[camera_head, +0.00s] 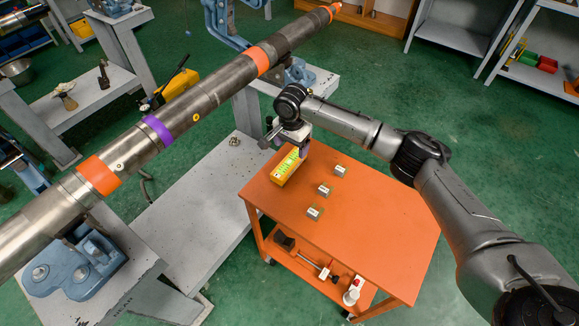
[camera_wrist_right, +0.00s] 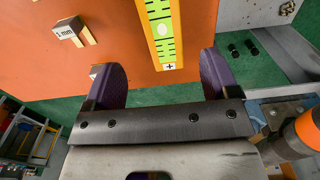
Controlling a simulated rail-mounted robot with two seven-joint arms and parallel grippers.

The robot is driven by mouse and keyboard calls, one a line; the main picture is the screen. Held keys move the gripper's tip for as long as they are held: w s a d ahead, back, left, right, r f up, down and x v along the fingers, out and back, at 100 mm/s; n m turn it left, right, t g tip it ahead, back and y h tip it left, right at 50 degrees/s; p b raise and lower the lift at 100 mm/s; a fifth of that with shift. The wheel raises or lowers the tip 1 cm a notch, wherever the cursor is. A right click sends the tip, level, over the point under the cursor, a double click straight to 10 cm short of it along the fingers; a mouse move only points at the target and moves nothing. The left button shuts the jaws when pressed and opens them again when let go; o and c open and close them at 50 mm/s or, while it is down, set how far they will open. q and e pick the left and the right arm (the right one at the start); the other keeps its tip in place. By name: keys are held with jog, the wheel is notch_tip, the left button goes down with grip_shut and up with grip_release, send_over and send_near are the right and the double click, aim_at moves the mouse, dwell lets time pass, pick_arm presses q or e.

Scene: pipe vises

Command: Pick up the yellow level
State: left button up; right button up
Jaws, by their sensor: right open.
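The yellow level (camera_head: 286,167) lies on the orange cart top (camera_head: 376,224), near its far left corner, with a green scale on its upper face. My right gripper (camera_head: 291,150) is over the level's far end. In the right wrist view, the level (camera_wrist_right: 162,32) shows between and just beyond the two purple fingertips of my right gripper (camera_wrist_right: 164,76). That gripper is open, with gaps on both sides of the level. The level's far part runs out of the top of that view. My left gripper is not in view.
Several small metal blocks (camera_head: 324,190) stand in a row on the cart, right of the level; one (camera_wrist_right: 70,32) is marked "1 mm". A long pipe (camera_head: 208,97) with orange and purple bands crosses above the vises (camera_head: 77,265). The cart's right half is bare.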

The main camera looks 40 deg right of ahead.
aim_at(289, 162)
jog(key=shift+f+b, duration=0.35)
jog(key=shift+f, duration=1.45)
jog(key=f, duration=0.1)
jog(key=f+b, duration=0.1)
jog(key=f, duration=0.1)
jog(key=f+b, duration=0.1)
jog(key=shift+w+a+f, duration=0.1)
jog(key=shift+a+f, duration=0.05)
jog(key=shift+a, duration=0.15)
jog(key=shift+f, duration=0.4)
jog(key=shift+c, duration=0.8)
jog(key=c, duration=1)
jog(key=shift+r, duration=0.1)
jog(key=shift+c, duration=0.5)
